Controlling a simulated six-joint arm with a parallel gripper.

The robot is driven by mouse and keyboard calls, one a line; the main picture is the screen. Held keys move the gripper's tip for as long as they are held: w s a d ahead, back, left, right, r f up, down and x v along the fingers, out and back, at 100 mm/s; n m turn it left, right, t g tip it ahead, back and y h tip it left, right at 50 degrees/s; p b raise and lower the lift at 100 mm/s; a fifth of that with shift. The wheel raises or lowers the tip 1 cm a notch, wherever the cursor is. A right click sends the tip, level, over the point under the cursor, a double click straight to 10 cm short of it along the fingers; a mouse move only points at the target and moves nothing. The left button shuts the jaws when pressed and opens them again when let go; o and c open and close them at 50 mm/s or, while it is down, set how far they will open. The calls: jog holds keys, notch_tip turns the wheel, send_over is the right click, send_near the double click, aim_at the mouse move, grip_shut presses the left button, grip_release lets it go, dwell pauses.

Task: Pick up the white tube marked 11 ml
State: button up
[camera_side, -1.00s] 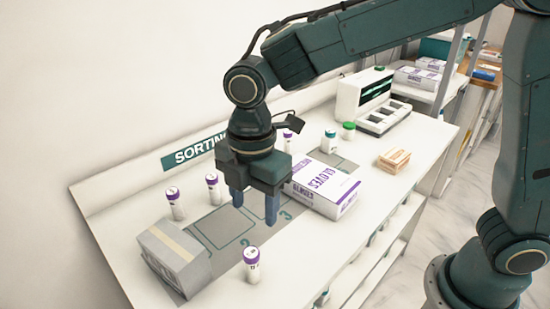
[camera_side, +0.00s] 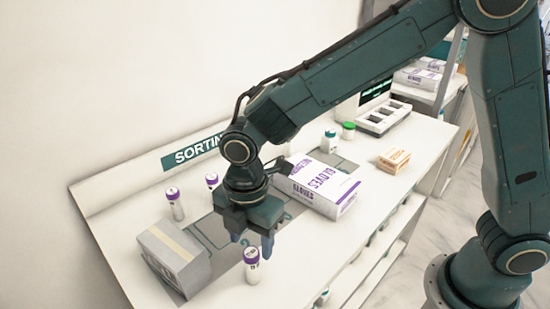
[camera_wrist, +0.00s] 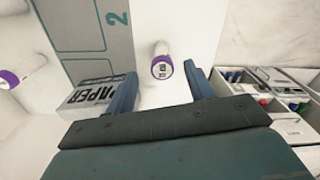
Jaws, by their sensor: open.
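A white tube with a purple cap (camera_side: 251,268) stands upright near the table's front edge. In the wrist view the same tube (camera_wrist: 162,65) shows in the gap between my fingers, its cap towards the camera; the small mark on it is too blurred to read. My gripper (camera_side: 252,245) is open and empty, just above and behind this tube in the side view; its fingers also show in the wrist view (camera_wrist: 160,82). Two more white tubes with purple caps, a left one (camera_side: 175,205) and a right one (camera_side: 212,184), stand at the back. Their marks are unreadable.
A grey paper box (camera_side: 165,265) stands left of the front tube, close to my finger in the wrist view. A glove box (camera_side: 325,187) lies to the right. Grey mat with numbered squares (camera_side: 207,232) lies behind. The table right of the tube is clear.

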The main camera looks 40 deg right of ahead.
aim_at(251, 253)
jog(key=shift+f, duration=0.75)
jog(key=shift+s+a+f, duration=0.1)
jog(key=shift+f, duration=1.2)
jog(key=shift+s+a+f, duration=0.1)
jog(key=shift+f, duration=1.2)
jog(key=c, duration=1)
jog(key=shift+r, duration=0.2)
notch_tip(251, 253, up, 20)
jog(key=shift+f, duration=0.1)
